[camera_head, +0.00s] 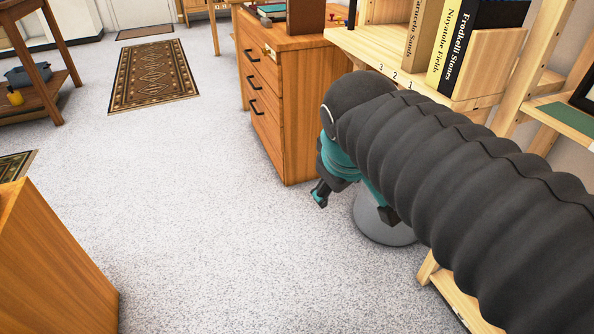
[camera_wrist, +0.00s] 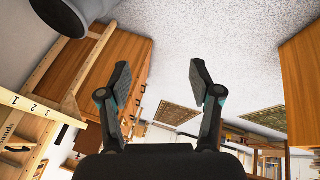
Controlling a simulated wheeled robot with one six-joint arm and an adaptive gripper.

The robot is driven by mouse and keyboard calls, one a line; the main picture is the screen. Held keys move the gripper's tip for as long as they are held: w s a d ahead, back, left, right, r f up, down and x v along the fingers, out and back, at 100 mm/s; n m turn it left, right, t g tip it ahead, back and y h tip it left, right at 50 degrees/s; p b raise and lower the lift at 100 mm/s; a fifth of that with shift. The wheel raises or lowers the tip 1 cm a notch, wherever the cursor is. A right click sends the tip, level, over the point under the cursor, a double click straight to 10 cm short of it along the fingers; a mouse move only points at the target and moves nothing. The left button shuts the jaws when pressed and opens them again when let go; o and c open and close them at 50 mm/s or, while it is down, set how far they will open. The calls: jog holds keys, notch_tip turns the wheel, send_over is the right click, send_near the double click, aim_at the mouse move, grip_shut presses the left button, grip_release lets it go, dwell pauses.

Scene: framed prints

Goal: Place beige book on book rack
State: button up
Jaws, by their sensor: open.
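A beige book (camera_head: 424,40) with "Sands" on its spine stands upright on the wooden book rack (camera_head: 488,62), left of a yellow book (camera_head: 452,40) and a black book (camera_head: 486,40). The rack's front edge carries the numbers 3, 2, 1. My gripper (camera_head: 352,203) is below and left of the rack, beside the drawer cabinet, apart from the books. In the wrist view my gripper (camera_wrist: 160,70) has its fingers spread with nothing between them. The rack's numbered edge (camera_wrist: 40,107) shows at the left there. My arm hides part of the shelf below the rack.
A wooden drawer cabinet (camera_head: 277,90) stands left of the rack, with a brown upright object (camera_head: 305,17) on top. A grey rounded object (camera_head: 382,222) stands on the floor below my gripper. A wooden surface (camera_head: 50,270) is at lower left. The grey floor between is clear.

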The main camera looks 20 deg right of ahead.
jog(key=s+a+f+m+y, duration=0.2)
jog(key=s+a+f+m, duration=0.1)
jog(key=s+a+f, duration=0.1)
jog(key=shift+s+f+m, duration=0.4)
jog(key=shift+f, duration=0.3)
